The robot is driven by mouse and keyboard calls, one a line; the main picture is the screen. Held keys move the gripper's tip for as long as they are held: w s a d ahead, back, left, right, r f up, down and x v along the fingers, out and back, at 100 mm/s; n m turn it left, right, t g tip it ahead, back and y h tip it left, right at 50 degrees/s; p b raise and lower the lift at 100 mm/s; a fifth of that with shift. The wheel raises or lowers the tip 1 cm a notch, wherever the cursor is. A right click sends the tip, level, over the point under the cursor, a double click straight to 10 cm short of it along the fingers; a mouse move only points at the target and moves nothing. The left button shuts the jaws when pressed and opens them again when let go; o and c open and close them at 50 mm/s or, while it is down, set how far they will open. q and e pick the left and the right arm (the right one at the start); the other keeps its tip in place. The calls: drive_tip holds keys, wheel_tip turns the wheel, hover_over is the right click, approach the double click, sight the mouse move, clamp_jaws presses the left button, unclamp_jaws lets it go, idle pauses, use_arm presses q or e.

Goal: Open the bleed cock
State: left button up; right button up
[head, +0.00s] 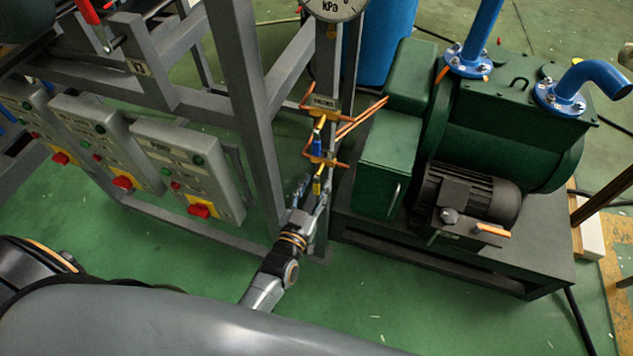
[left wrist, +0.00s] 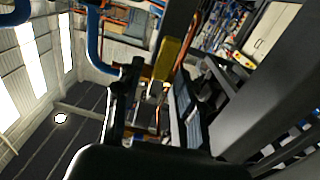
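Small cocks sit on the copper pipework fixed to a grey frame post in the head view. The upper one shows a yellow lever (head: 319,124) and a blue part (head: 317,146) beneath it. The lower one has a yellow lever (head: 317,186) hanging down; I cannot read which label marks the bleed cock. My left gripper (head: 311,193) is just below and around the lower lever, with its fingers apart. In the left wrist view a yellow lever (left wrist: 166,60) points toward the gap between the open fingers (left wrist: 155,105); contact cannot be told. My right gripper is not in view.
A green vacuum pump (head: 480,115) with a black motor (head: 470,195) stands right of the post. Grey control boxes (head: 190,165) with red switches hang on the frame at left. A kPa gauge (head: 333,8) is above the cocks. Green floor in front is clear.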

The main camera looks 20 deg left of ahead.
use_arm(q)
drive_tip(key=shift+w, duration=0.7)
clamp_jaws()
